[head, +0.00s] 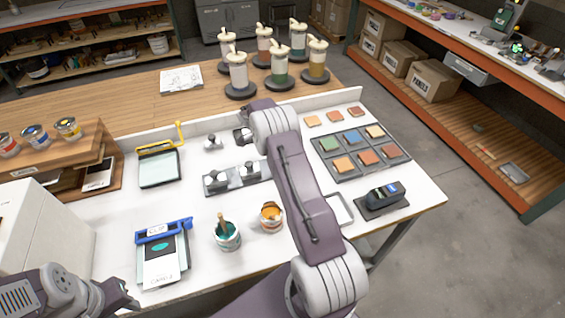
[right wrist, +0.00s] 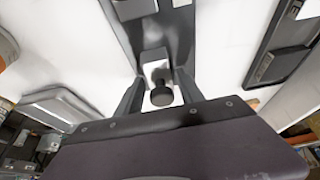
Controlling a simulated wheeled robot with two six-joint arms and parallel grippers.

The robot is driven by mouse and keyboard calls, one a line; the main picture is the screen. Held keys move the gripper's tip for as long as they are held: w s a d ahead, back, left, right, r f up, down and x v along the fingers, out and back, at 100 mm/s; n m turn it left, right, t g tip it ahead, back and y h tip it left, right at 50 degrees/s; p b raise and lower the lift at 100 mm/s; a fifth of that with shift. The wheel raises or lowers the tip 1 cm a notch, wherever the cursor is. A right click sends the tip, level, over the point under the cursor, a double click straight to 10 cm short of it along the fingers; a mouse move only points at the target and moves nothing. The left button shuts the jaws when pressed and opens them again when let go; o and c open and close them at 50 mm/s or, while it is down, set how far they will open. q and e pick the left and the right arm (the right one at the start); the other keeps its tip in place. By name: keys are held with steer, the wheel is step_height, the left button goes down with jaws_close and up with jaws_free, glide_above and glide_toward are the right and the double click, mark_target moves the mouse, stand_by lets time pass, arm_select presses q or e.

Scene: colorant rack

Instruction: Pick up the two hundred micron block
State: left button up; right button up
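In the right wrist view, a silver block with a black round knob (right wrist: 161,94) sits at the end of a dark grey tray (right wrist: 186,35). My right gripper (right wrist: 157,82) is open, with one finger on each side of this block and small gaps showing. In the head view, two knobbed metal blocks (head: 215,182) (head: 250,172) sit on the grey tray (head: 234,181), and another block (head: 212,143) stands behind it. The micron markings are not readable. My right arm hides part of the table. My left gripper (head: 121,297) is at the lower left, away from the blocks; its opening is unclear.
Two open paint cans (head: 227,237) (head: 271,217) stand in front of the tray. A blue-clamped card board (head: 162,255) and yellow-handled frame (head: 159,168) lie left. A colour-tile rack (head: 345,173) and dark device (head: 383,197) are right. Pump dispensers (head: 238,75) stand behind.

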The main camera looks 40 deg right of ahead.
jaws_close()
steer(key=shift+r, duration=0.1)
steer(key=shift+w+r, duration=0.1)
steer(key=shift+r, duration=0.05)
steer(key=r, duration=0.1)
steer(key=r+b, duration=0.1)
steer(key=r, duration=0.2)
steer(key=shift+s+b, duration=0.3)
steer(key=shift+b, duration=0.05)
steer(key=s+r+b, duration=0.3)
steer(key=s+r, duration=0.3)
steer(key=s, duration=0.5)
steer(key=shift+d+r, duration=0.2)
steer(key=shift+r, duration=0.1)
